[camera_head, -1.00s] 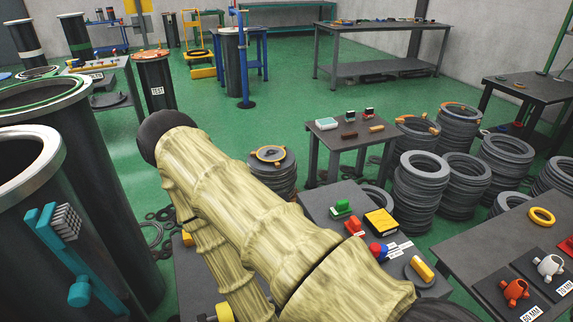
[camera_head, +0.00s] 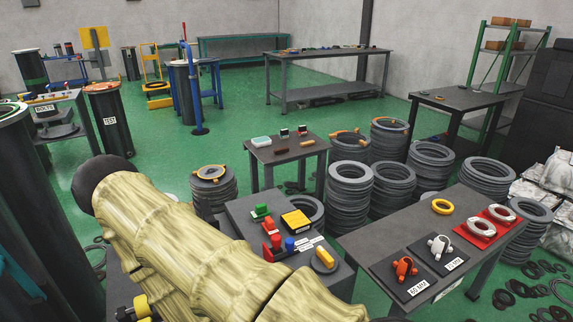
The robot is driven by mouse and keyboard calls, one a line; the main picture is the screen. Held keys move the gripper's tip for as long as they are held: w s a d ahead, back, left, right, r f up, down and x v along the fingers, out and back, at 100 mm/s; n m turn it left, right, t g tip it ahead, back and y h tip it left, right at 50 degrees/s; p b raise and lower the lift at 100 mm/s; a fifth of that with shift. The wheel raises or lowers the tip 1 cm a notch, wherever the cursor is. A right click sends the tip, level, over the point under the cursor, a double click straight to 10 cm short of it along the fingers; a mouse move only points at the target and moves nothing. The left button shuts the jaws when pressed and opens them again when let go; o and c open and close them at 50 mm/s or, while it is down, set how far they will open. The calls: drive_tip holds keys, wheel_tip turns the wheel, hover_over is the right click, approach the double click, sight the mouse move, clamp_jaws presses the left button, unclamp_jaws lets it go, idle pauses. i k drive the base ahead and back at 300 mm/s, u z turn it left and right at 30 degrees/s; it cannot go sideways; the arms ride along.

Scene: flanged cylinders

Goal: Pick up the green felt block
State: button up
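A green block-like piece (camera_head: 261,211) sits at the back left of the dark near workbench (camera_head: 240,208), beside a red piece (camera_head: 269,227) and a yellow-and-black box (camera_head: 296,221). My arm, in a pale yellow wrinkled sleeve, crosses the lower left and hides part of the near bench. My gripper is not in view.
Another red piece (camera_head: 273,246), a blue piece (camera_head: 290,243) and a yellow piece on a disc (camera_head: 324,259) share the near bench. A right-hand table (camera_head: 400,240) holds clamps and a yellow ring (camera_head: 442,206). Ring stacks (camera_head: 349,190) stand behind. Green floor is open farther back.

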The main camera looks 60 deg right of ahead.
sight(261, 211)
drive_tip(key=k, duration=0.85)
drive_tip(key=z, duration=0.9)
drive_tip(key=i, duration=0.4)
drive_tip(key=u, duration=0.05)
